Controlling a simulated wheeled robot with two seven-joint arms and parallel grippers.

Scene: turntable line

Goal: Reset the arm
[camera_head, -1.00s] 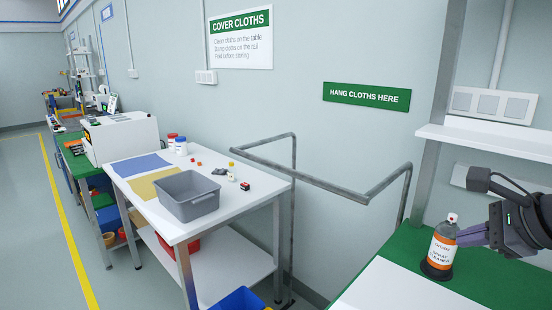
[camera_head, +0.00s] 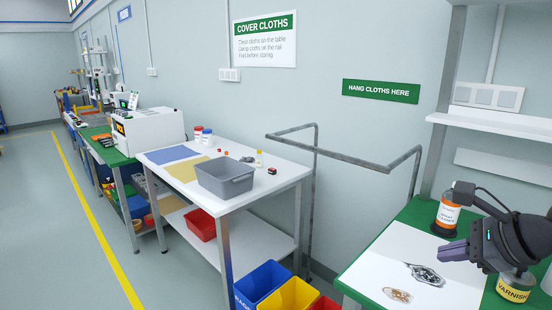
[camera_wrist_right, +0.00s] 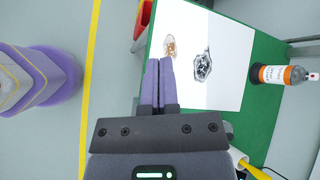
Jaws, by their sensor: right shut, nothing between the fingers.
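My right gripper (camera_head: 453,251) is shut and empty. It hangs above the white sheet (camera_head: 378,272) on the green-topped table at the right. In the right wrist view its purple fingers (camera_wrist_right: 158,82) lie together over the table's edge, clear of the objects. The orange and white spray cleaner bottle (camera_head: 447,214) stands upright on the green top behind the gripper, apart from it. The bottle also shows in the right wrist view (camera_wrist_right: 272,74). My left gripper does not show in either view.
A dark-outlined item (camera_head: 424,275) and a brownish one (camera_head: 397,295) lie on the sheet. A varnish can (camera_head: 515,290) stands below my right wrist. A metal rail (camera_head: 345,157) juts from the wall. A white table holds a grey bin (camera_head: 224,182). The floor at left is clear.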

